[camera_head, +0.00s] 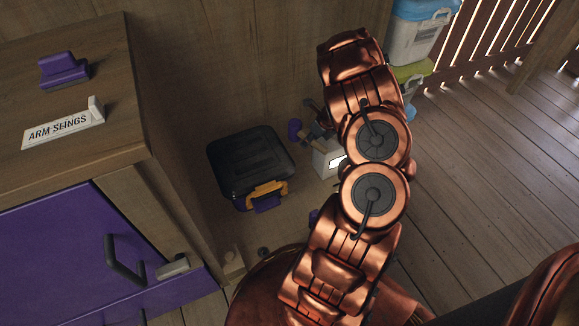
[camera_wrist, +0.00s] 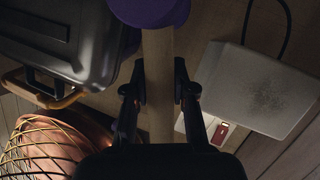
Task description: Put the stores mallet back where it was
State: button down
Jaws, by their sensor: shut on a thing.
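In the wrist view, my gripper (camera_wrist: 160,90) is shut on the pale wooden handle of the stores mallet (camera_wrist: 158,72). One finger lies on each side of the handle. The mallet's purple head is at the top edge of that view and partly cut off. In the head view my arm hides most of the gripper. A purple rounded piece (camera_head: 294,129) beside the arm looks like the mallet head there. I cannot tell from these frames which spot the mallet came from.
A black toolbox (camera_head: 246,160) with a yellow latch stands left of my gripper. A pale grey box (camera_wrist: 262,88) is close on the right. A purple-fronted cabinet (camera_head: 70,255) bears an ARM SLINGS sign (camera_head: 62,127). The plank floor (camera_head: 480,190) at right is clear.

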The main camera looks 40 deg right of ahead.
jog(key=shift+w+a+f+m+h+b, duration=0.1)
jog(key=shift+a+f+m+h+b, duration=0.4)
jog(key=shift+f, duration=2.6)
jog(key=shift+w+a+f+m+h+b, duration=0.15)
jog(key=shift+f+m, duration=0.7)
jog(key=shift+f, duration=2.2)
jog(key=shift+w+a+f+m+h+b, duration=0.15)
jog(key=shift+f+m+b, duration=0.4)
jog(key=shift+f, duration=2.55)
jog(key=shift+s+f, duration=0.15)
jog(key=shift+f, duration=0.05)
jog(key=c, duration=1)
grip_release()
jog(key=shift+o, duration=0.2)
jog(key=shift+r, duration=0.1)
jog(key=shift+s+r+p, duration=0.15)
jog(key=shift+r+p, duration=0.2)
jog(key=shift+r, duration=0.2)
jog(key=p+v, duration=0.3)
jog(key=v, duration=0.8)
jog(key=shift+s, duration=0.25)
jog(key=shift+f, duration=0.1)
